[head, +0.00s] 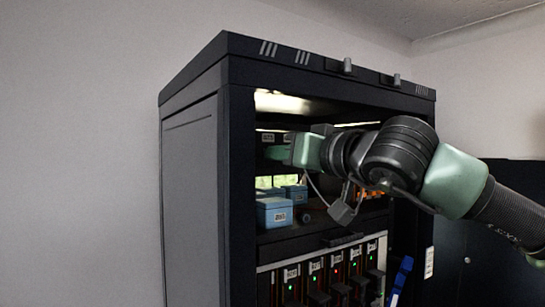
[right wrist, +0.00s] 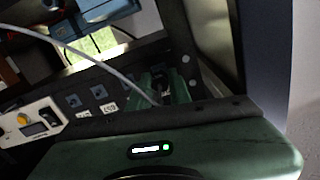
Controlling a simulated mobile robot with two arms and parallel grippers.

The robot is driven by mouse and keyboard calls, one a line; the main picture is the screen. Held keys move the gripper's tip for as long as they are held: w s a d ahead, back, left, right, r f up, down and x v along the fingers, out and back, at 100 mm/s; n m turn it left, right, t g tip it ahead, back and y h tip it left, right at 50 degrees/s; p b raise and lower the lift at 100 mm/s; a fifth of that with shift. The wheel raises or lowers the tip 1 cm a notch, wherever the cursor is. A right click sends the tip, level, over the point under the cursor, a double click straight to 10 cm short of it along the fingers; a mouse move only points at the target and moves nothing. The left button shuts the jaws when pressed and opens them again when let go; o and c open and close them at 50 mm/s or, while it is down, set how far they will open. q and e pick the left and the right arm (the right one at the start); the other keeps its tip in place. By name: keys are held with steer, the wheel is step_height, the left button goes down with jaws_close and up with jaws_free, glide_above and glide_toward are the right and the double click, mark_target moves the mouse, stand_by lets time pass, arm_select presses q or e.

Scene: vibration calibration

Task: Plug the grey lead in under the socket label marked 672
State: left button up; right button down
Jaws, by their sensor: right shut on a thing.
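My right gripper (head: 276,153) reaches into the upper bay of the black rack, at a row of sockets under small white labels (head: 267,138). It is shut on the plug end of the grey lead, which is mostly hidden by the fingers. In the right wrist view the gripper (right wrist: 165,88) is close against the socket panel, and the pale cable of the grey lead (right wrist: 95,55) runs off to the upper left. Beside it are sockets (right wrist: 72,100) with a label (right wrist: 110,106); I cannot read its number. I cannot tell whether the plug is in a socket.
Blue boxes (head: 274,212) stand on the shelf below. A dark grey block (head: 341,213) hangs near the cable under my arm. Lower down is a row of labelled modules (head: 316,285) with green and red lights. The rack's left side panel (head: 190,200) bounds the bay.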

steer(key=shift+s, duration=0.1)
steer(key=shift+b+v, duration=0.8)
steer(key=shift+v, duration=0.85)
steer(key=shift+d, duration=0.1)
steer(key=w+d+p, duration=0.4)
steer(key=w+d, duration=0.6)
steer(key=w, duration=0.1)
steer(key=shift+w+d, duration=0.35)
steer(key=shift+w, duration=0.05)
steer(key=shift+d, duration=0.1)
